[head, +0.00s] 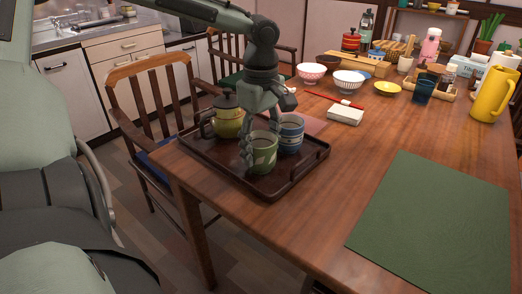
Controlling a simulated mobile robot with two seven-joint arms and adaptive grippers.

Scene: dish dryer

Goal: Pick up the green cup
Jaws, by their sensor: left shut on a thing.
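The green cup (263,155) with a pale pattern stands at the front part of a dark brown tray (283,188) on the wooden table. My left gripper (254,148) reaches down from above and is shut on the green cup, with a finger at its left side. The cup looks upright; I cannot tell whether it touches the tray. A blue cup with light bands (291,133) stands right behind it, very close. A green teapot (228,118) with a dark lid stands on the tray to the left. My right gripper is not in view.
A green mat (436,225) lies bare on the right of the table. A white box (345,116), bowls (349,82), a yellow pitcher (493,93) and other tableware stand farther back. A wooden chair (150,100) is left of the table.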

